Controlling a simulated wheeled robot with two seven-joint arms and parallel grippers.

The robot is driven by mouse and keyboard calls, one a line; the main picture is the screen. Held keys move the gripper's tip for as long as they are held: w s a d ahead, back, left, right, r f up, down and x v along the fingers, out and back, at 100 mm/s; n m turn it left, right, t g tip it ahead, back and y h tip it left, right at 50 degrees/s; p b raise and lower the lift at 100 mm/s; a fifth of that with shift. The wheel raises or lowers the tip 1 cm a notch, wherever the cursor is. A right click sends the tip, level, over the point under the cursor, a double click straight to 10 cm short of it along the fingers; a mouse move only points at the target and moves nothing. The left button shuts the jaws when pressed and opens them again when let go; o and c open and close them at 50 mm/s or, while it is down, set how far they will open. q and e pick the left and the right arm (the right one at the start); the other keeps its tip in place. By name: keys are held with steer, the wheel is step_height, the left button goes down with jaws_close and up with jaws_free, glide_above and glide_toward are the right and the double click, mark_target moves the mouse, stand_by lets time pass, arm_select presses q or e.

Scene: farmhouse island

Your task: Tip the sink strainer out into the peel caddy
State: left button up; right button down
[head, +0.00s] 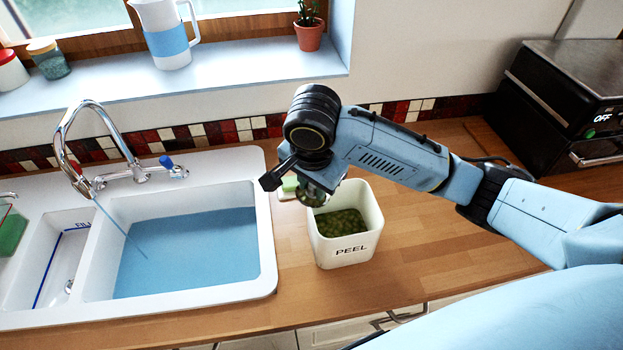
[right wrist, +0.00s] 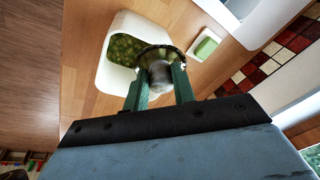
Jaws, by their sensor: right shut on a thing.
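The peel caddy (head: 346,248) is a white tub marked PEEL on the wooden counter, right of the sink, with green scraps inside. My right gripper (head: 304,188) is shut on the small metal sink strainer (head: 313,197) at the caddy's left rear rim. In the right wrist view the strainer (right wrist: 157,60) sits between the two green fingers (right wrist: 160,80) and overlaps the edge of the caddy (right wrist: 113,78). How far it is tilted and what it holds are unclear. My left gripper is out of view.
The white sink (head: 265,230) holds blue water, with the tap (head: 80,180) running into it. A green sponge (right wrist: 206,46) lies on a pale dish behind the caddy. A black oven (head: 570,100) stands back right. The counter right of the caddy is clear.

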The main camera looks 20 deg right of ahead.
steer(key=shift+d+f+y, duration=0.15)
steer(key=shift+f+y, duration=0.25)
steer(key=shift+f, duration=0.4)
steer(key=shift+s+d+f, duration=0.1)
steer(key=shift+d, duration=0.05)
steer(key=shift+d+r+y, duration=0.15)
steer(key=shift+r+y, duration=0.1)
steer(key=shift+y, duration=0.35)
steer(key=y, duration=0.1)
steer(key=d+t+y, duration=0.1)
steer(key=y, duration=0.1)
steer(key=shift+s+d+r+m, duration=0.25)
steer(key=shift+d+r+m, duration=0.05)
steer(key=shift+d, duration=0.1)
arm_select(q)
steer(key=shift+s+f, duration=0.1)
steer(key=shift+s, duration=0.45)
arm_select(e)
steer(key=y, duration=0.2)
steer(key=d+t+y, duration=0.1)
steer(key=y, duration=0.1)
steer(key=d+t+y, duration=0.1)
steer(key=shift+s+d+f+m+y, duration=0.1)
steer(key=shift+s+d+m+y, duration=0.1)
steer(key=shift+s+m+y, duration=0.15)
steer(key=shift+w, duration=0.1)
